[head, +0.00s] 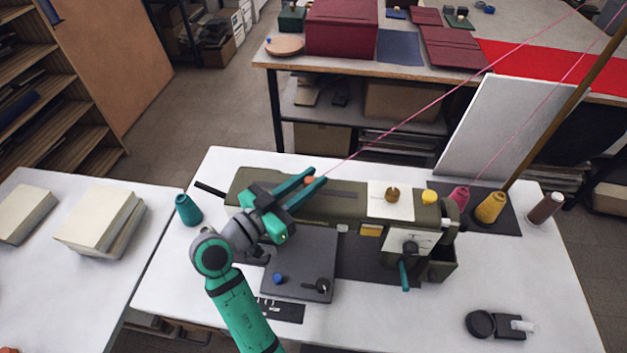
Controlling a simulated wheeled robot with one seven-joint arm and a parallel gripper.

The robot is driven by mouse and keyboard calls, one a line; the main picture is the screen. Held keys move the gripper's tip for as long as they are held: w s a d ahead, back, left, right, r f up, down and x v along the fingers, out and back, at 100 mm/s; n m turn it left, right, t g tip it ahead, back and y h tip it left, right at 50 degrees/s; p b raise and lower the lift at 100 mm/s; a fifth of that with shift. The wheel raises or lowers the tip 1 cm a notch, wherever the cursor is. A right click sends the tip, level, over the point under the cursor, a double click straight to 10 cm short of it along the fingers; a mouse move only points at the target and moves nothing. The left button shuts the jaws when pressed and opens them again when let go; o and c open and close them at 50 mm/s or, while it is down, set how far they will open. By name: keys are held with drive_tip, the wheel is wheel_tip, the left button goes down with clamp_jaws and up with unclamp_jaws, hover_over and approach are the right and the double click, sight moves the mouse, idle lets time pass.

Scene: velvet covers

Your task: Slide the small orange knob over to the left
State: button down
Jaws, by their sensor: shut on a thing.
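The small orange knob (310,181) sits on top of the olive-green machine (345,208), at the left end of a dark slot (338,194). My gripper (311,180) reaches over the machine's top from the front left. Its teal fingers are closed around the knob, one on each side. The fingers hide part of the knob and the part of the machine's top to its left, so I cannot tell whether the slot runs on there.
A teal thread cone (188,210) stands left of the machine. Pink (458,197) and yellow (490,207) cones stand at the right. A pink thread passes above the machine near my fingers. The white table (190,275) is clear at the front left.

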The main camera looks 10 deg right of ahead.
drive_tip(key=w+a, duration=0.1)
drive_tip(key=a, duration=0.2)
drive_tip(key=w+a, duration=0.2)
drive_tip(key=a, duration=0.2)
drive_tip(key=w+a, duration=0.1)
drive_tip(key=a, duration=0.3)
drive_tip(key=shift+w+a, duration=0.2)
drive_tip(key=shift+w, duration=0.15)
drive_tip(key=c, duration=1.6)
unclamp_jaws()
drive_tip(key=shift+o, duration=0.2)
drive_tip(key=v, duration=1.1)
drive_tip(key=shift+w, duration=0.1)
